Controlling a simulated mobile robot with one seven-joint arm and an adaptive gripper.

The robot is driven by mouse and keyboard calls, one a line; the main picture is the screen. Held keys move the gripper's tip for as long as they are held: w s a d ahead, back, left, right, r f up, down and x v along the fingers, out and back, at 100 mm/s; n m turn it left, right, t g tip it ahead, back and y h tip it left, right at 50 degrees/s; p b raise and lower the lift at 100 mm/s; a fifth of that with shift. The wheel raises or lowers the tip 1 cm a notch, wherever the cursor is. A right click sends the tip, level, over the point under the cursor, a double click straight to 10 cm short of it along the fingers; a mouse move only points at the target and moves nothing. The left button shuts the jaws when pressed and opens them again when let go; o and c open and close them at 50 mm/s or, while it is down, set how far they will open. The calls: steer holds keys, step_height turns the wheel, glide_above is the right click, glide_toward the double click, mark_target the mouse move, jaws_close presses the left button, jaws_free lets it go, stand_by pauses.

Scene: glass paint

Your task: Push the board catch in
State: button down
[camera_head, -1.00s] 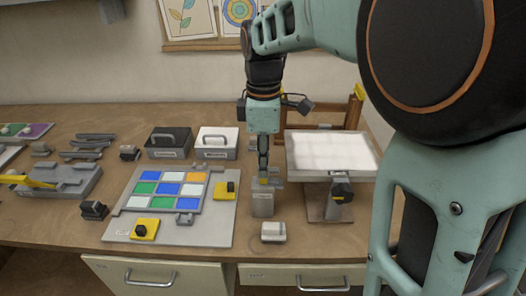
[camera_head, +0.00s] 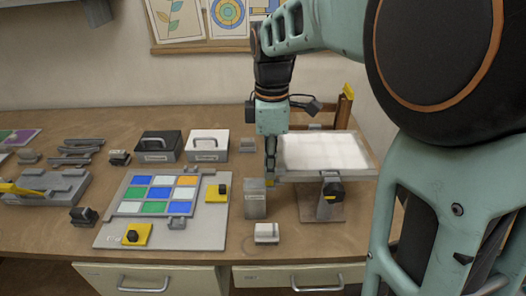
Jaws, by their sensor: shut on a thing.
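The mosaic board (camera_head: 110,232) lies flat on the bench with a grid of blue, green, white and orange panes. Yellow plates with black knobs sit at its right edge (camera_head: 223,191) and front left (camera_head: 136,235). A small grey catch-like block (camera_head: 177,223) is at the front edge of the pane grid. I cannot tell which of these is the board catch. My gripper (camera_head: 271,176) points down between a grey upright block (camera_head: 255,200) and the left edge of the light panel (camera_head: 325,152). It is shut on a small part, mostly hidden.
A dark box (camera_head: 158,147) and a white box (camera_head: 208,147) with handles stand behind the board. A small white block (camera_head: 266,233) is near the front edge. A grey fixture with a yellow lever (camera_head: 45,190) stands at left. My arm fills the right side.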

steer(key=c, duration=1.9)
jaws_free()
steer(key=shift+d, duration=0.35)
steer(key=shift+a, duration=0.1)
steer(key=shift+r, duration=0.5)
step_height(320, 180, up, 11)
